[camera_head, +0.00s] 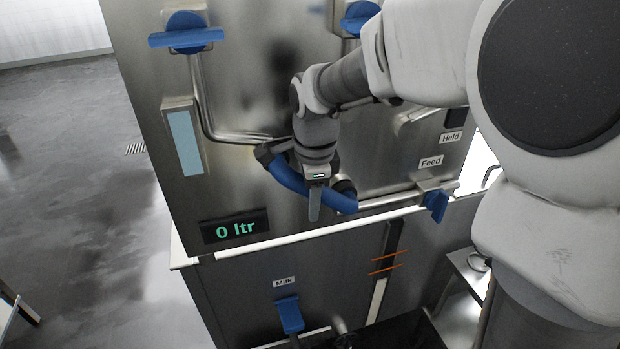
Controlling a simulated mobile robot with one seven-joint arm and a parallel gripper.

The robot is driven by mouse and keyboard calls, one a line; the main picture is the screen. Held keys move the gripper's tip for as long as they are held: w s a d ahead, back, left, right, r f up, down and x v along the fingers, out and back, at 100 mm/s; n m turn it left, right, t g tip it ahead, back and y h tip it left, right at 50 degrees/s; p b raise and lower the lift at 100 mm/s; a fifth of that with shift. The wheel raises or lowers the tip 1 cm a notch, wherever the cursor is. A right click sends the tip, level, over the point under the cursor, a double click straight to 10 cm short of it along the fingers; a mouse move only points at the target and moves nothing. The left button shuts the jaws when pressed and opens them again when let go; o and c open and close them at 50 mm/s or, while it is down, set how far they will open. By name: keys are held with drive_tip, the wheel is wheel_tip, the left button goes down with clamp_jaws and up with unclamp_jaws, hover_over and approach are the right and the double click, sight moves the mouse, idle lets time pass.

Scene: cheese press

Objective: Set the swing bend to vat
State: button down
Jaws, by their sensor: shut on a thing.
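The swing bend (285,177) is a blue curved pipe on the front of the steel cabinet. Its left end is at a dark coupling (268,152) beside a bent steel pipe. The gripper hides part of the bend, and I cannot tell how firmly either end is seated. No "vat" label is readable.
A display (235,227) reads 0 ltr. My arm covers the upper right. Open floor (70,200) lies left.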

drive_tip(key=shift+r, duration=0.15)
drive_tip(key=shift+w+d+r+g+y+p, duration=0.15)
drive_tip(key=shift+d+r+g+y+p, duration=0.25)
drive_tip(key=shift+r+y+p, duration=0.45)
drive_tip(key=shift+w+d+r+y+p, duration=0.25)
drive_tip(key=shift+d+r+y+p, duration=0.55)
drive_tip(key=shift+y, duration=0.45)
drive_tip(key=shift+w+d+r+m+g+y+p, duration=0.15)
drive_tip(key=shift+d+r+g+y+p, duration=0.1)
drive_tip(key=shift+d+r+y+p, duration=0.25)
drive_tip(key=shift+w+d+r+m+g+y+p, duration=0.15)
drive_tip(key=shift+d+g+y, duration=0.2)
drive_tip(key=shift+y, duration=0.35)
drive_tip(key=shift+w+d+r+y+p, duration=0.15)
drive_tip(key=shift+d+y+p, duration=0.25)
drive_tip(key=shift+d+y, duration=0.3)
drive_tip(key=shift+w+d+r+y+p, duration=0.15)
drive_tip(key=shift+d+y+p, duration=0.3)
drive_tip(key=shift+y, duration=0.35)
drive_tip(key=c, duration=0.5)
unclamp_jaws()
drive_tip(key=shift+g, duration=0.3)
